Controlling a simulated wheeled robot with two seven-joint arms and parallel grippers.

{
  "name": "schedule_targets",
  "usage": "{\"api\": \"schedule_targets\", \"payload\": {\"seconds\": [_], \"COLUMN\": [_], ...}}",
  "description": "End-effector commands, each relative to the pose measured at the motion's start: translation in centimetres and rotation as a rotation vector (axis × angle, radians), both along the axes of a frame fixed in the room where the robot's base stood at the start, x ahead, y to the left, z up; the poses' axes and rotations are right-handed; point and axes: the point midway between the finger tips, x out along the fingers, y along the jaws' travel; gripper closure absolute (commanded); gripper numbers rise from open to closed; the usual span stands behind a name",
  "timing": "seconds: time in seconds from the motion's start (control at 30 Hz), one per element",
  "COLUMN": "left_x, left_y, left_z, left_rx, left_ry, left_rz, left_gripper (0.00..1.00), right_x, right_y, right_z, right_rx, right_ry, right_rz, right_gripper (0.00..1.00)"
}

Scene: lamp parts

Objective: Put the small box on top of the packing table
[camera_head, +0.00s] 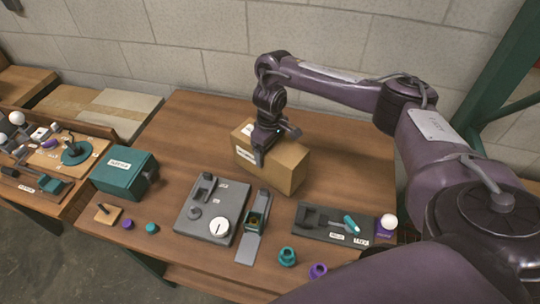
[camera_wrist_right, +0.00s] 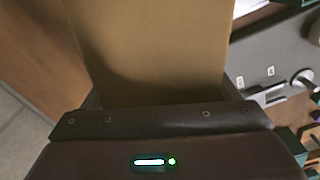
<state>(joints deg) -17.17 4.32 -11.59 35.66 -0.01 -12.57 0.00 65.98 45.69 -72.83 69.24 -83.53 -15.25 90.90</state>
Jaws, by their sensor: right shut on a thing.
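The small box is a tan cardboard box (camera_head: 285,170) with a white label, at the back middle of the wooden packing table (camera_head: 345,160) in the head view. My right gripper (camera_head: 262,150) comes down over it from above and is shut on it. In the right wrist view the box (camera_wrist_right: 150,50) fills the space beyond my gripper (camera_wrist_right: 160,105). The box looks to be on or just above the tabletop; I cannot tell if its underside touches. My left gripper is not in view.
A teal box (camera_head: 124,170) stands at the table's left. A grey fixture plate (camera_head: 215,212), a grey strip (camera_head: 250,240) and a dark tray (camera_head: 330,224) lie along the front. Small teal and purple parts lie near the front edge. Bare wood lies behind and right of the cardboard box.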

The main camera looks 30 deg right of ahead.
Motion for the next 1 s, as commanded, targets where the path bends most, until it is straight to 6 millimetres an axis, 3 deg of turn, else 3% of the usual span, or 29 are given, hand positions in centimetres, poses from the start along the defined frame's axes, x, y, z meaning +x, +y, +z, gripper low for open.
{"api": "schedule_targets", "payload": {"seconds": [0.1,0.53,0.57,0.6,0.7,1.0], "left_x": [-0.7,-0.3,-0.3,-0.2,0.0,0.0], "left_y": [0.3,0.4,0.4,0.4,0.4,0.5], "left_z": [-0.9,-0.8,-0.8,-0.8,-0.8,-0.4], "left_rx": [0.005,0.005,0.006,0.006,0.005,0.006], "left_ry": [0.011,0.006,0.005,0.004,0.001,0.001], "left_rz": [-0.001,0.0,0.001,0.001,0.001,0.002], "left_gripper": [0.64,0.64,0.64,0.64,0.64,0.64], "right_x": [0.1,0.1,0.0,0.0,0.0,0.1], "right_y": [0.0,0.0,0.0,0.0,0.0,0.0], "right_z": [-1.5,-1.9,-2.0,-1.9,-1.9,-1.0], "right_rx": [0.002,0.002,0.001,0.001,0.001,0.0], "right_ry": [-0.002,-0.003,0.0,0.0,0.0,-0.002], "right_rz": [-0.002,-0.001,-0.001,-0.001,-0.001,-0.001], "right_gripper": [0.69,0.69,0.14,0.09,0.0,0.0]}}
